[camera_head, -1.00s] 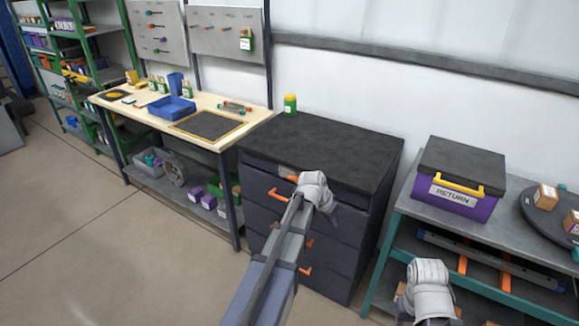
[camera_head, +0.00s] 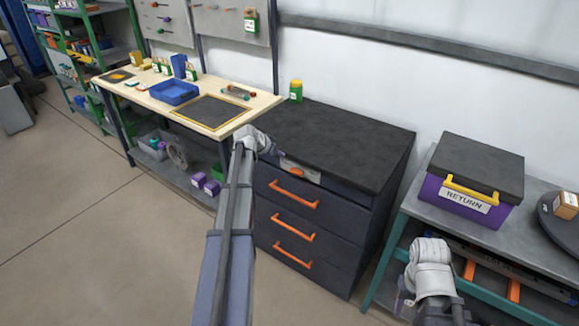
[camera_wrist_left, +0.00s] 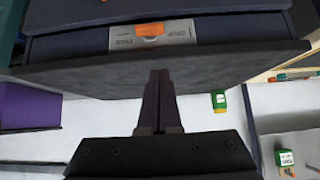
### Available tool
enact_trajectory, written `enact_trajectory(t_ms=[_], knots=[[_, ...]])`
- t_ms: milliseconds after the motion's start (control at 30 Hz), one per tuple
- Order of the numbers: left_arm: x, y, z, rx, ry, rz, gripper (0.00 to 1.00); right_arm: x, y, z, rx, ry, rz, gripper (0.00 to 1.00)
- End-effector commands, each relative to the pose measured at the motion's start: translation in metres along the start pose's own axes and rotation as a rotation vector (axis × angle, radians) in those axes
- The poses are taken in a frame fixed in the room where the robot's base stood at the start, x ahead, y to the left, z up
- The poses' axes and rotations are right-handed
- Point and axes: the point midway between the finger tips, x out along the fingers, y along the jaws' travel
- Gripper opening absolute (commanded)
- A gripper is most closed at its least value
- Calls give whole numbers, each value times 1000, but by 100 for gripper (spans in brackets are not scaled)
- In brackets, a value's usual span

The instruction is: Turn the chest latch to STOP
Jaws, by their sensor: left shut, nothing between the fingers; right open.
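The chest is a dark drawer cabinet (camera_head: 320,215) with a black top and orange handles. Its orange latch (camera_head: 297,174) sits on a pale plate above the top drawer. In the left wrist view the latch (camera_wrist_left: 150,29) lies across a grey plate (camera_wrist_left: 185,32), whose lettering appears upside down; STOP seems to be at the picture's right end. My left gripper (camera_wrist_left: 160,75) is shut and empty, apart from the latch, with its fingertips over the chest-top edge. In the head view it is by the chest's left front corner, mostly hidden. My right gripper (camera_head: 458,308) is at the bottom, fingers unclear.
A workbench (camera_head: 255,103) is to the left. A purple RETURN box (camera_head: 440,190) is on the bench to the right. Open floor lies front left.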

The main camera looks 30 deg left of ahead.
Motion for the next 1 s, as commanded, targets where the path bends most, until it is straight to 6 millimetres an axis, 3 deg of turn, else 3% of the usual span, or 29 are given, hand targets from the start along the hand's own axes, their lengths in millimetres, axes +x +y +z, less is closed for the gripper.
enact_trajectory(t_ms=[267,467,800,1000], knots=[[14,0,1,1,-1,1,0,10,-1,-1,0,0,0,50],[42,0,3,1,-1,1,0,31,-3,-2,0,0,0,50],[110,-1,4,2,-2,1,0,79,-8,-5,0,0,0,50],[124,1,24,0,-1,0,0,104,-10,-6,0,0,0,50]])
